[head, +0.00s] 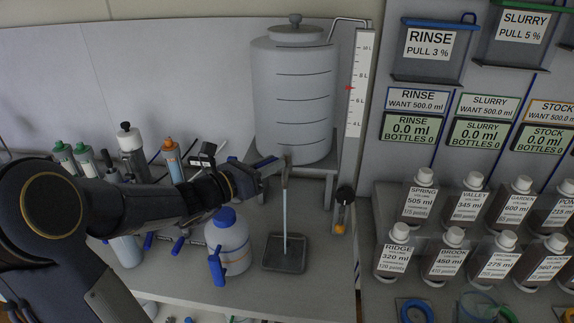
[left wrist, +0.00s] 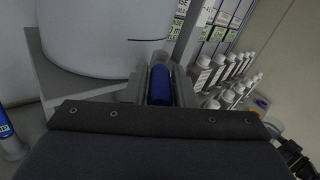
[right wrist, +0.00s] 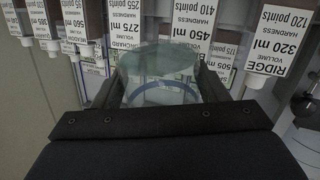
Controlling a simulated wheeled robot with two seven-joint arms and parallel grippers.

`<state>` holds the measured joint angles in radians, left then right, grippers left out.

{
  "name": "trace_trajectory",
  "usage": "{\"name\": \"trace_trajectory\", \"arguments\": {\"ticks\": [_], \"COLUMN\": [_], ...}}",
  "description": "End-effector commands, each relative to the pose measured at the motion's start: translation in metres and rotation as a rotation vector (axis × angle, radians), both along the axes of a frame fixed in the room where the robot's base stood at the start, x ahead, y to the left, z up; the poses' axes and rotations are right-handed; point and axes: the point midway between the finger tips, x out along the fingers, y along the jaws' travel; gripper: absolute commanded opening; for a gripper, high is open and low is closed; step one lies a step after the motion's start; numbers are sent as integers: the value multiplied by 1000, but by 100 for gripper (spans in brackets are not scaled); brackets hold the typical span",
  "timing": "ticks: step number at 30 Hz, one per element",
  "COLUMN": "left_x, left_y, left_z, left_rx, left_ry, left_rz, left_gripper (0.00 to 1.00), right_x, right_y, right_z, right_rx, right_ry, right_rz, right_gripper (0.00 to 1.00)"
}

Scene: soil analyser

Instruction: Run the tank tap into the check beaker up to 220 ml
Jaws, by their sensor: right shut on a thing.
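The grey tank (head: 295,95) stands on a raised stand at the back centre. My left gripper (head: 268,168) is at the tank's lower front. In the left wrist view its fingers (left wrist: 161,88) stand apart on either side of a blue handle (left wrist: 159,86), apparently the tap's; whether they touch it I cannot tell. A pale vertical line (head: 285,220), a stream or a rod, runs down to a dark square tray (head: 283,266). My right gripper (right wrist: 165,95) is shut on a clear beaker (right wrist: 165,62) with a blue band. Its fill level is not readable.
A scale with a red marker (head: 349,88) stands right of the tank. A blue-capped jug (head: 228,240) stands left of the tray. Labelled bottles (head: 445,252) fill racks at right, below display panels (head: 410,127). A blue ring (head: 413,310) lies at the bottom right.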

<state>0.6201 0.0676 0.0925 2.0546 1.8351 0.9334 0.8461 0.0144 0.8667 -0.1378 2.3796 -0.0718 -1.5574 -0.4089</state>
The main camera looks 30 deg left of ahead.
Motion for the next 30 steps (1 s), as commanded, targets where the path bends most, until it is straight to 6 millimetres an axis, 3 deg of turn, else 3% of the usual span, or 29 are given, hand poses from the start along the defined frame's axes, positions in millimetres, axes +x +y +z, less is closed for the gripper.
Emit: {"name": "trace_trajectory", "arguments": {"ticks": [3,14,30], "left_x": [0,-5,-96], "left_y": [0,3,41], "left_z": [0,-1,-2], "left_rx": [0,2,3], "left_ry": [1,3,1], "left_rz": [0,1,4], "left_gripper": [39,39,39], "right_x": [0,0,0], "right_y": [0,0,0], "right_z": [0,-1,-13], "right_rx": [0,0,0], "right_ry": [-1,-1,-1], "right_rz": [0,0,0], "right_gripper": [36,36,36]}}
